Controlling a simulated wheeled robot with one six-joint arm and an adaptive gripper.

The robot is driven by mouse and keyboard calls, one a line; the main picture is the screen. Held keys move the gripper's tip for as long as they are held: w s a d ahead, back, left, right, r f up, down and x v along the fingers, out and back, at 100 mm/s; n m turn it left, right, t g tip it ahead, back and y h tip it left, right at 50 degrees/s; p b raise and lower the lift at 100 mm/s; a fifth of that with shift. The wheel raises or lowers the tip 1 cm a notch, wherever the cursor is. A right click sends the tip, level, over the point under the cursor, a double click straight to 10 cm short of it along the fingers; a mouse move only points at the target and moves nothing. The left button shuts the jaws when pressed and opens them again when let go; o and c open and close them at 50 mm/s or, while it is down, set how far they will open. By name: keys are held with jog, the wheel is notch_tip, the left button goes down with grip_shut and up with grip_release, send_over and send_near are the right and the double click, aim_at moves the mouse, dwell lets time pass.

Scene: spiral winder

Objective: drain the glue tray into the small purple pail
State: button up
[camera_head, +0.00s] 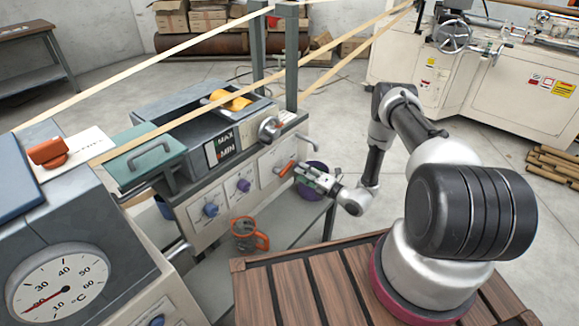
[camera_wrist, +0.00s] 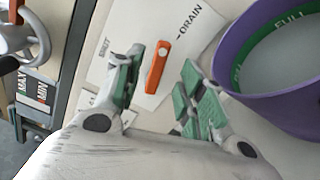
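The glue tray (camera_head: 185,122) is a grey trough on the machine, with a yellow roller and a MAX/MIN gauge (camera_head: 222,147) on its front; the gauge also shows in the wrist view (camera_wrist: 36,90). The orange drain lever (camera_wrist: 157,66) sits on a white plate marked SHUT and DRAIN; it also shows in the head view (camera_head: 286,168). My gripper (camera_wrist: 161,60) is open, its green-padded fingers either side of the lever with gaps. It also shows in the head view (camera_head: 312,176). The purple pail (camera_wrist: 268,107) stands beside it, with a green FULL band inside; its fill level is unclear.
Blue and purple knobs (camera_head: 243,185) and a crank (camera_head: 269,128) project from the front panel. A teal lid (camera_head: 146,155) lies left of the tray. A slatted wooden surface (camera_head: 300,290) fills the foreground.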

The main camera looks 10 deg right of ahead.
aim_at(291, 166)
jog(key=x, duration=0.7)
jog(key=shift+w+a, duration=0.1)
grip_shut()
